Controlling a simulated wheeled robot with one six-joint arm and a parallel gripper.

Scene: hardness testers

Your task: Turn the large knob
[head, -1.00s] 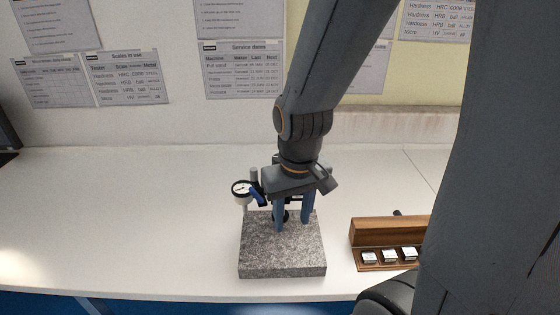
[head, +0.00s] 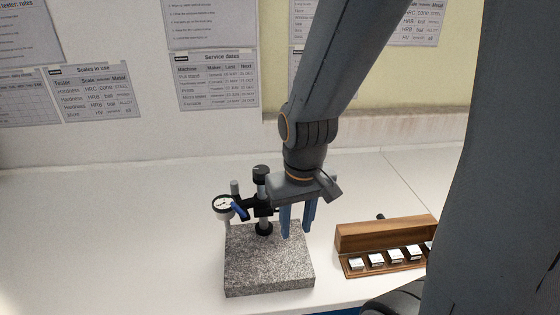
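A gauge stand has a speckled grey granite base (head: 268,272) on the white table. It carries a dial gauge (head: 223,204) with a blue lever (head: 240,211) at its left. A black knob (head: 261,172) tops the column, and another round black part (head: 264,229) sits at the column's foot; I cannot tell for certain which is the large knob. My gripper (head: 297,233) points down just right of the column, above the right part of the granite. Its two blue fingers are apart with nothing seen between them. The gripper body hides part of the stand's right side.
A wooden case (head: 385,235) with several small metal blocks stands right of the granite base. My arm covers the right side of the view. The table (head: 110,230) is clear to the left. Printed sheets hang on the wall behind.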

